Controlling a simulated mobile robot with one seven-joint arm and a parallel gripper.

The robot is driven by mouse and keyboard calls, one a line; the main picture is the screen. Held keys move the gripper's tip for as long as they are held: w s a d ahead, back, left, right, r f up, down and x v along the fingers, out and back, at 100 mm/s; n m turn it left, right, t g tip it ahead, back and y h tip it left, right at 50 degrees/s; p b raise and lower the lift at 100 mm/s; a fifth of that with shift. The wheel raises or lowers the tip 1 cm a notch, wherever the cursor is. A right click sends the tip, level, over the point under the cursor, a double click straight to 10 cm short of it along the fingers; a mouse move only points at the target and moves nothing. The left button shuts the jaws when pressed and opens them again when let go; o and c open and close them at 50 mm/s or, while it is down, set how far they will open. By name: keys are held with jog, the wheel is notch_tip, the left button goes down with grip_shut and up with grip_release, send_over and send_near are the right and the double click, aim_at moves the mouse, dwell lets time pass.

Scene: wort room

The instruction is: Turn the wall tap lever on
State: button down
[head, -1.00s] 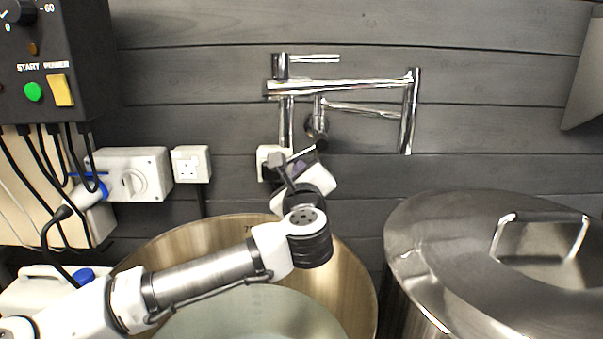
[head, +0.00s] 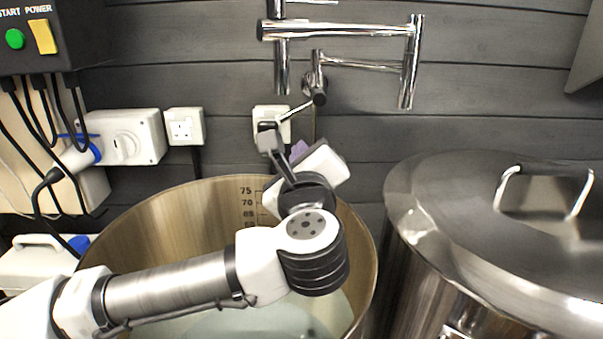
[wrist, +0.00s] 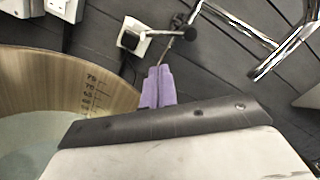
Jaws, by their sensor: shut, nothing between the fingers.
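The chrome wall tap (head: 337,30) is a jointed swing-arm fitting on the dark plank wall, above the pot. From its round valve body (head: 318,90) a thin lever (head: 296,110) slants down and left. In the wrist view the lever (wrist: 165,32) runs left from the dark valve end (wrist: 190,33) toward a black piece in front of a socket. My gripper (head: 298,150), with purple fingers, is below the lever. In the wrist view my gripper (wrist: 158,72) is shut and empty, its tips pointing at the wall and apart from the lever in the picture. Depth to the lever is hard to judge.
A large open steel pot (head: 150,215) with liquid stands under my arm. A lidded steel vessel (head: 450,210) is at right. Wall sockets (head: 184,127) and a control box (head: 50,40) with hanging cables are at left. Open wall lies right of the tap.

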aim_at(301, 108)
jog(key=w+a+m+g+h+p, duration=0.2)
jog(key=w+m+g+h+p, duration=0.2)
jog(key=w+p, duration=0.8)
jog(key=shift+a+m+g+p, duration=0.35)
jog(key=shift+m+g, duration=0.45)
jog(key=shift+g, duration=0.3)
jog(key=shift+a+r, duration=0.1)
jog(key=shift+r, duration=0.05)
